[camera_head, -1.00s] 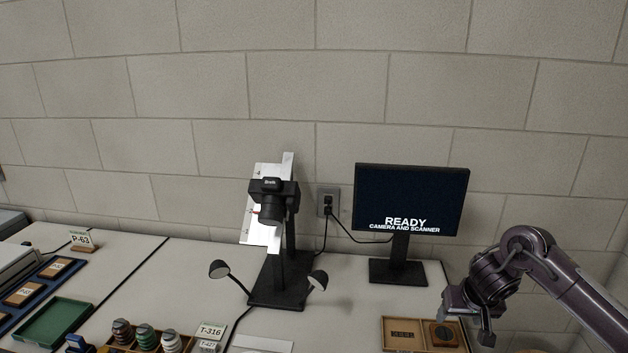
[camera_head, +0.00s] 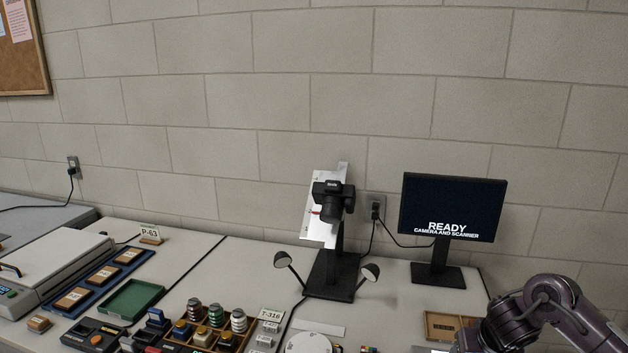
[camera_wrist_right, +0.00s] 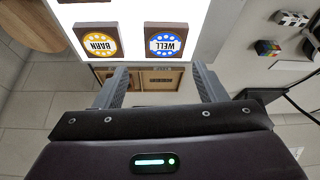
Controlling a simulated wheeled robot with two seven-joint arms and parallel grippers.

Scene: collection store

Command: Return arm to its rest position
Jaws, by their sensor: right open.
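My right arm comes in at the right of the head view, bent at a dark purple joint (camera_head: 545,295). Its lower end reaches the bottom edge in front of a wooden tray (camera_head: 440,322), and the fingers cannot be made out there. In the right wrist view my right gripper (camera_wrist_right: 161,76) is open, its two grey fingers apart with nothing held between them. A bright white panel (camera_wrist_right: 130,12) lies beyond the fingertips, bearing a BARN tile (camera_wrist_right: 98,42) and a WELL tile (camera_wrist_right: 165,42). My left gripper is not in view.
A camera stand (camera_head: 330,275) with two small lamps and a READY monitor (camera_head: 452,210) stand at the back. A green tray (camera_head: 132,298), a blue tray with wooden blocks (camera_head: 75,298) and a rack of spools (camera_head: 212,335) fill the left front.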

